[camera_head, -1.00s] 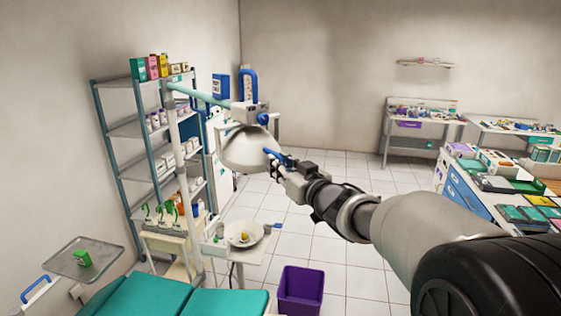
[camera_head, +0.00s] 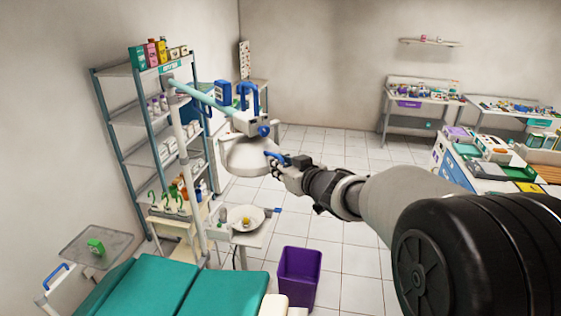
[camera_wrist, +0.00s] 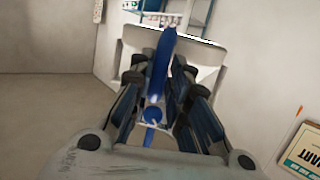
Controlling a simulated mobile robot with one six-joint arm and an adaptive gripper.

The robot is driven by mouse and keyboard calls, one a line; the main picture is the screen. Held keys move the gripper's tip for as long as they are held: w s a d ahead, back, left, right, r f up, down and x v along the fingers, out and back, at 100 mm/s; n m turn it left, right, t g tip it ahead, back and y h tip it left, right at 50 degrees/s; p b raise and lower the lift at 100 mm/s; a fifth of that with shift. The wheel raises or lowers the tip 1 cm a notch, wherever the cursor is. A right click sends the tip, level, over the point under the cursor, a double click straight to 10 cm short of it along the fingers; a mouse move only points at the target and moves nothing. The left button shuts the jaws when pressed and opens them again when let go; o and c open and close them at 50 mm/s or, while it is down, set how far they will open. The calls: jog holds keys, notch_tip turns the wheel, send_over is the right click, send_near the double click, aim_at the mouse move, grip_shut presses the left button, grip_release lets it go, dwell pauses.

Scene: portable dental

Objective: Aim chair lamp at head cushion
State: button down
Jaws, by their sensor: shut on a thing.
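The chair lamp (camera_head: 247,158) has a pale dome head and hangs from a light teal arm (camera_head: 202,96) on a white pole beside the shelf. A blue handle (camera_head: 273,155) juts from the right side of the dome. My gripper (camera_head: 277,165) is at that handle, and in the wrist view my gripper (camera_wrist: 154,85) is shut on the blue handle (camera_wrist: 160,65), which runs between its fingers. The lamp's pale rim lies behind the handle in that view. The dental chair's teal cushions (camera_head: 160,285) are at the bottom left. A pale piece (camera_head: 273,306) shows at the bottom edge; I cannot tell if it is the head cushion.
A metal tray (camera_head: 75,247) with a green box (camera_head: 96,246) is at the lower left. A white basin (camera_head: 246,216) stands below the lamp. A purple bin (camera_head: 299,276) stands on the floor. The tiled floor between is clear.

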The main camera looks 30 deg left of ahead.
jog(key=c, duration=1.6)
grip_release()
jog(key=shift+c, duration=0.2)
jog(key=shift+d, duration=0.1)
jog(key=v, duration=1.2)
